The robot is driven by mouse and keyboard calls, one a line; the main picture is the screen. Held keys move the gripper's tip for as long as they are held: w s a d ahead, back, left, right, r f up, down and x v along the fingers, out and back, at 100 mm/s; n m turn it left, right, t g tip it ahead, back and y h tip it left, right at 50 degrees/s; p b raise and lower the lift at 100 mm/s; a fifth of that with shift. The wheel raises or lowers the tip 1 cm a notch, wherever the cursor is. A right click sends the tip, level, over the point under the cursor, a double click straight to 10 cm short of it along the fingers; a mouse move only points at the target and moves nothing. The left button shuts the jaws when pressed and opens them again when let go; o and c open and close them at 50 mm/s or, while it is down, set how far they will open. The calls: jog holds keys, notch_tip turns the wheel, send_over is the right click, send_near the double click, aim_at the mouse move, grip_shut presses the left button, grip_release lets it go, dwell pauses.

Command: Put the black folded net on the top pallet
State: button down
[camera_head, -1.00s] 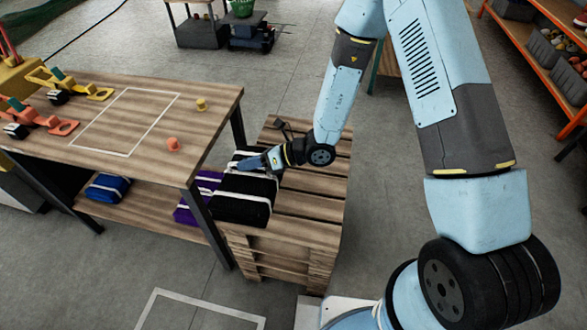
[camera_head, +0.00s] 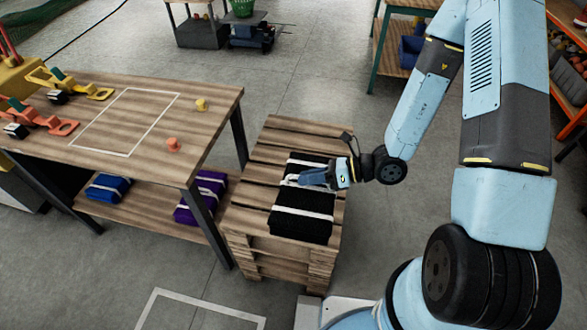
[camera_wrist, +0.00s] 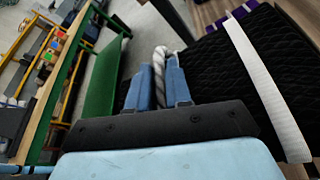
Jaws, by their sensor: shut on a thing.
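The black folded net (camera_head: 301,212) has white straps. In the head view it is over the right half of the top pallet (camera_head: 262,175) of a wooden stack; whether it rests on the slats or hangs just above them I cannot tell. My gripper (camera_head: 308,178) is at the net's upper side, shut on its white rope. In the wrist view my gripper (camera_wrist: 170,82) has the twisted white rope between its fingers, and the quilted black net (camera_wrist: 215,75) lies to the right.
A wooden workbench (camera_head: 190,97) stands left of the pallets. Its lower shelf holds a purple folded net (camera_head: 207,190) and a blue one (camera_head: 107,187). Bare slats show at the pallet's left and back. A green-legged table (camera_head: 376,40) stands at the back right.

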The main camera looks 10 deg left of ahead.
aim_at(296, 164)
jog(key=w+a+f, duration=0.1)
jog(key=w, duration=0.1)
jog(key=w+a+f, duration=0.1)
jog(key=w+a, duration=0.1)
jog(key=w, duration=0.1)
jog(key=w+a+f, duration=0.1)
jog(key=w+f, duration=0.1)
jog(key=shift+w+a, duration=0.3)
jog(key=shift+w, duration=0.1)
jog(key=w+f, duration=0.1)
jog(key=w+a+f, duration=0.1)
jog(key=f, duration=0.1)
jog(key=w+a+f, duration=0.1)
jog(key=f, duration=0.1)
jog(key=shift+w, duration=0.15)
jog(key=shift+w+a+f, duration=0.15)
jog(key=shift+w+f, duration=0.15)
jog(key=shift+f, duration=0.1)
notch_tip(296, 164, down, 3)
jog(key=shift+f, duration=0.1)
jog(key=c, duration=1.1)
grip_release()
jog(key=shift+o, duration=0.2)
